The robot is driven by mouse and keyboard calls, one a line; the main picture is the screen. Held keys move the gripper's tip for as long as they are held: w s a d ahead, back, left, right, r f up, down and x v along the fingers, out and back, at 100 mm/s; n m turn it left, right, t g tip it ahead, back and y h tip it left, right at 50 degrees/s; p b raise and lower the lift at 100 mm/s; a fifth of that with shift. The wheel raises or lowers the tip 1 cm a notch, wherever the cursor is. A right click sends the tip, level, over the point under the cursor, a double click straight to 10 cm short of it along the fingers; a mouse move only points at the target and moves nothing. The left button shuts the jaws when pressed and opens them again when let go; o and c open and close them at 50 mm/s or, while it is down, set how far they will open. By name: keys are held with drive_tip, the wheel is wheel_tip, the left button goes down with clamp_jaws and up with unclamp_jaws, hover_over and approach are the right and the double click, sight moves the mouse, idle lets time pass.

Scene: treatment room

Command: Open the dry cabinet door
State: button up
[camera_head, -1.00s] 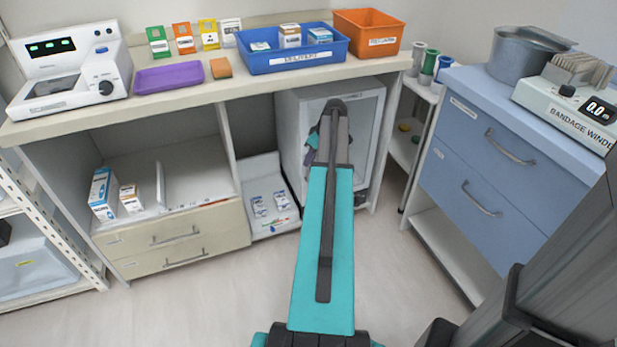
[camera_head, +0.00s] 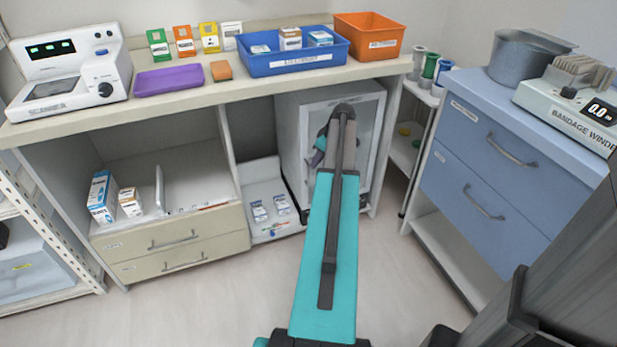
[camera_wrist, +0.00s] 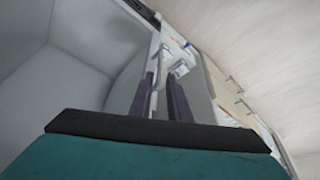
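The dry cabinet (camera_head: 292,139) is a pale grey box with a framed front, under the counter right of the middle. Its door (camera_head: 371,128) looks closed, but my arm covers much of the front. My gripper is mostly hidden behind my arm in the head view. In the wrist view my gripper (camera_wrist: 161,94) shows two dark fingers with a gap between them.
The counter (camera_head: 200,97) above holds a scanner (camera_head: 68,70), a purple tray (camera_head: 168,79), a blue bin (camera_head: 292,62) and an orange bin (camera_head: 368,38). A blue drawer unit (camera_head: 482,165) stands at right. The floor (camera_head: 190,310) in front is clear.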

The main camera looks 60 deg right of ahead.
drive_tip(key=b+x, duration=0.1)
drive_tip(key=x, duration=1)
drive_tip(key=shift+f+b, duration=0.1)
drive_tip(key=shift+b, duration=0.25)
clamp_jaws()
idle(1.0)
